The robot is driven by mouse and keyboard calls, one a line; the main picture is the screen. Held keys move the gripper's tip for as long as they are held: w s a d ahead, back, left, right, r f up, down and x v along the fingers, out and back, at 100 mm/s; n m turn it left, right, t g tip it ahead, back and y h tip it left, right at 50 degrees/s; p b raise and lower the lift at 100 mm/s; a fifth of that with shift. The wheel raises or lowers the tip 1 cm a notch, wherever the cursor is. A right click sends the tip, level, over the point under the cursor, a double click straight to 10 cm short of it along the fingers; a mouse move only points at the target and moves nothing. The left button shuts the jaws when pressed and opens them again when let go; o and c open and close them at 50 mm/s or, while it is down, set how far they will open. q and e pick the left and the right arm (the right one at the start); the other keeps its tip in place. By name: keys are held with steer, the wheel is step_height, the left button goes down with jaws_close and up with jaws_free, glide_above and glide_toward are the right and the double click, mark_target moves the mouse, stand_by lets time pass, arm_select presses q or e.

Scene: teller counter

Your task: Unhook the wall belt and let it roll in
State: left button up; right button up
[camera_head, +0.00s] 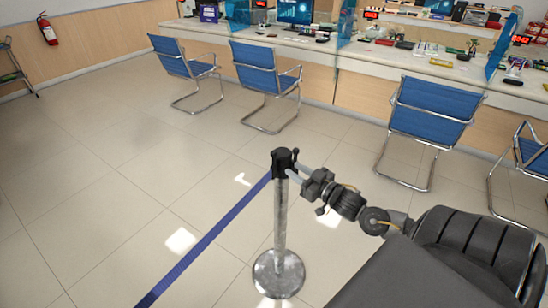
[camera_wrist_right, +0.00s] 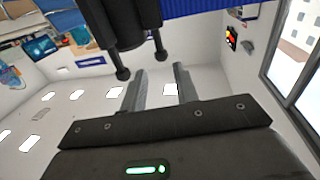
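A steel belt post (camera_head: 280,225) with a black head (camera_head: 284,160) stands on a round base in the middle of the head view. A blue belt (camera_head: 205,246) runs from the head to the lower left and out of the picture; its far end is out of view. My right gripper (camera_head: 294,172) is at the right side of the post head. In the right wrist view its fingers (camera_wrist_right: 158,85) are apart with nothing visible between them. The black head (camera_wrist_right: 122,25) and the blue belt (camera_wrist_right: 210,8) show beyond the fingertips. Contact cannot be told. My left gripper is out of view.
Blue chairs (camera_head: 430,108) stand along the teller counter (camera_head: 370,55) at the back. A fire extinguisher (camera_head: 47,30) hangs on the left wall. The tiled floor (camera_head: 110,150) left of the post is clear apart from the belt.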

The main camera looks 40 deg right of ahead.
mark_target(274, 157)
steer(key=w, duration=0.3)
steer(key=w+p, duration=0.1)
steer(key=w, duration=0.3)
steer(key=w+a+p, duration=0.1)
steer(key=w, duration=0.2)
steer(key=shift+w, duration=0.3)
steer(key=shift+f, duration=0.1)
jaws_close()
